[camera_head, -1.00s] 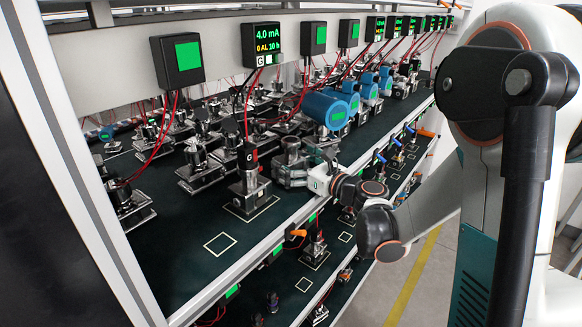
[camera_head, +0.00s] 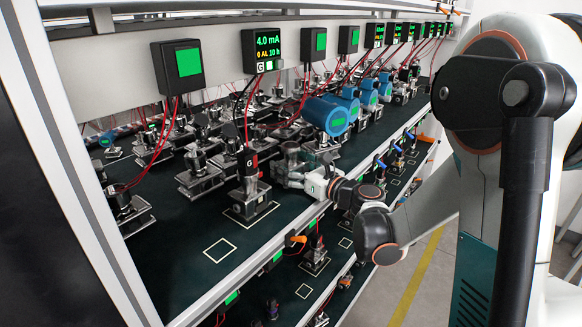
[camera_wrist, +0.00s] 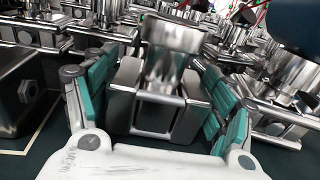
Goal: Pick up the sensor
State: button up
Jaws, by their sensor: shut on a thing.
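The sensor (camera_wrist: 172,60) is a bare metal unit with a cylindrical neck on a blocky clamp-like base. In the wrist view it stands upright between the teal pads of my gripper (camera_wrist: 158,100), which is shut on it. In the head view my gripper (camera_head: 292,176) reaches over the shelf's front edge from the right, and the sensor's metal top (camera_head: 290,152) shows just behind the fingers. Its underside is hidden, so I cannot tell whether it touches the shelf.
A blue-housed transmitter (camera_head: 326,117) is behind to the right. More metal units crowd the back. An empty outlined square (camera_head: 219,250) lies on the front left shelf. Red cables hang from displays above.

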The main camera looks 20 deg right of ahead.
aim_at(291, 145)
notch_tip(291, 145, up, 9)
jog(key=p, duration=0.3)
jog(key=shift+f+p, duration=0.15)
jog(key=shift+p, duration=0.2)
jog(key=shift+r, duration=0.35)
jog(key=shift+s+r, duration=0.2)
jog(key=shift+s, duration=0.1)
jog(key=shift+s+r+p, duration=0.15)
jog(key=shift+s+p, duration=0.15)
jog(key=shift+s, duration=0.45)
jog(key=s+p, duration=0.2)
jog(key=s, duration=1.6)
